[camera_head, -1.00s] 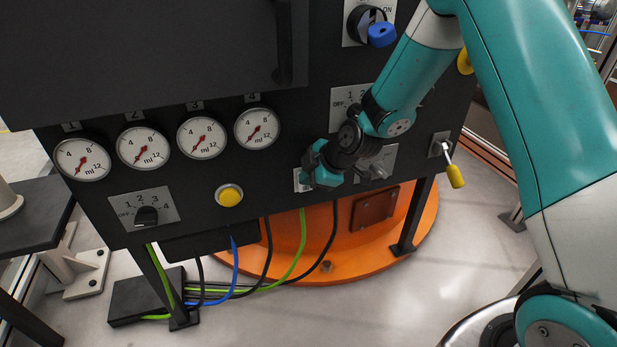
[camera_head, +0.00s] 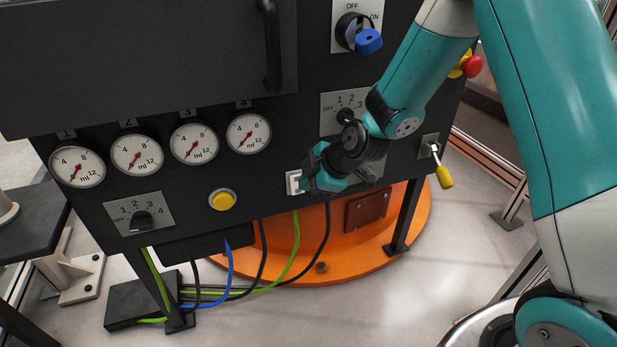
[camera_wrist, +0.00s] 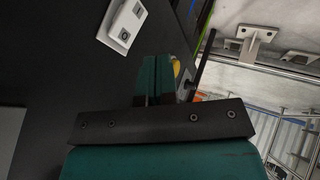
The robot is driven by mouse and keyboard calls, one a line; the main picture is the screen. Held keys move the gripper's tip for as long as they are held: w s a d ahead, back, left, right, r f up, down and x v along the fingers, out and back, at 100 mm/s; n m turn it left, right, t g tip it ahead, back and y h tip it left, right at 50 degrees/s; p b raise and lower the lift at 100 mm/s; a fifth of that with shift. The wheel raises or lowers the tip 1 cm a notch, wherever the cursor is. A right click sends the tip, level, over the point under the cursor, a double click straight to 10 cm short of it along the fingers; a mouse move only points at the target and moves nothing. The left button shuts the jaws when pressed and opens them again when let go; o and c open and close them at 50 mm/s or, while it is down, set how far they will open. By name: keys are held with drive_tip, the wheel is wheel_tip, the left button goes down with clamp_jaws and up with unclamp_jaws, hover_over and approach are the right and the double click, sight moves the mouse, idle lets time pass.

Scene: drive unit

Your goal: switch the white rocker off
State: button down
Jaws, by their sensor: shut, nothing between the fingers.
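The white rocker (camera_head: 294,182) sits on a white plate low on the black panel, left of my gripper in the head view; the gripper partly covers it. My gripper (camera_head: 306,183) is shut and empty, close to the rocker's right side. In the wrist view the closed fingertips (camera_wrist: 154,62) point at the panel beside the rocker, apart from it in the picture. Whether they touch the panel is unclear.
A yellow button (camera_head: 223,200) is to the left, below several gauges (camera_head: 194,144). A selector knob (camera_head: 345,117) and a grey plate (camera_head: 374,172) are close to my arm. A yellow-tipped lever (camera_head: 444,176) juts out at the right. Cables (camera_head: 297,245) hang below.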

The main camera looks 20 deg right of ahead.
drive_tip(key=s+d+r+p, duration=0.1)
drive_tip(key=d+r+p, duration=0.1)
drive_tip(key=r, duration=0.6)
drive_tip(key=shift+s+d+r, duration=0.15)
drive_tip(key=shift+s+d, duration=0.15)
drive_tip(key=shift+d, duration=0.55)
drive_tip(key=s+a+r+m+g, duration=0.2)
drive_tip(key=s+r+m, duration=0.15)
drive_tip(key=s, duration=0.55)
drive_tip(key=s+a+r+m+g, duration=0.25)
drive_tip(key=s+r, duration=0.25)
drive_tip(key=s, duration=0.4)
drive_tip(key=s+a+r+m+g, duration=0.2)
drive_tip(key=s+a+r+m, duration=0.15)
drive_tip(key=s, duration=0.55)
wheel_tip(320, 180, up, 30)
drive_tip(key=p, duration=3)
drive_tip(key=shift+w+d+h+p, duration=0.25)
drive_tip(key=shift+h+p, duration=0.05)
drive_tip(key=shift+h, duration=0.1)
drive_tip(key=shift+f+t, duration=0.1)
drive_tip(key=shift+t, duration=0.15)
